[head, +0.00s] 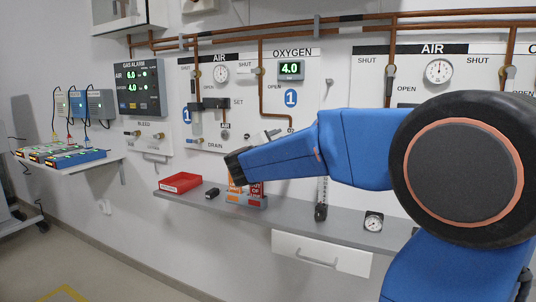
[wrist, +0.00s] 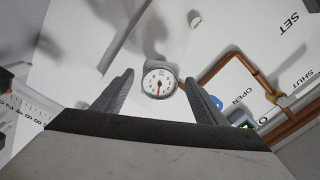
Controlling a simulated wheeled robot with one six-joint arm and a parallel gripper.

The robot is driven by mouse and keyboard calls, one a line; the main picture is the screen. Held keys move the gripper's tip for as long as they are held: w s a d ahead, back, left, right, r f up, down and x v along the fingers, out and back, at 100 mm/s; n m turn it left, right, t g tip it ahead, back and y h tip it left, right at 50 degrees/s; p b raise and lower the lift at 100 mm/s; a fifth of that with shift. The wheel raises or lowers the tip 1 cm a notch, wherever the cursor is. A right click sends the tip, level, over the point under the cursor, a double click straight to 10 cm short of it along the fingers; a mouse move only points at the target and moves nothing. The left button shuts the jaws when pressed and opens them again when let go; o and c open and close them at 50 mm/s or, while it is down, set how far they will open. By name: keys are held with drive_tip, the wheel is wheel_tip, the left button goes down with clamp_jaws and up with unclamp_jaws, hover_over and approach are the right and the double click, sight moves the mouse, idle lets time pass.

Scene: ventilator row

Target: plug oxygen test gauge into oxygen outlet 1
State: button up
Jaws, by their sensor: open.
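My gripper (wrist: 160,92) is open, with one finger on each side of a round gauge (wrist: 160,83). In the head view my gripper (head: 237,164) is a dark, partly hidden shape below the oxygen panel (head: 308,72). A blue disc marked 1 (head: 290,97) is on that panel. A small pale fitting (head: 263,136) shows just above my arm. The outlet itself is not clear.
A grey shelf (head: 345,232) below the panels holds a red tray (head: 180,182), a small black item (head: 212,193), a tag holder (head: 246,200), a flowmeter (head: 321,212) and another round gauge (head: 373,221). Copper pipes (head: 262,85) run along the wall.

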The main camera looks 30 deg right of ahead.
drive_tip(key=v, duration=1.4)
drive_tip(key=shift+s+a, duration=0.15)
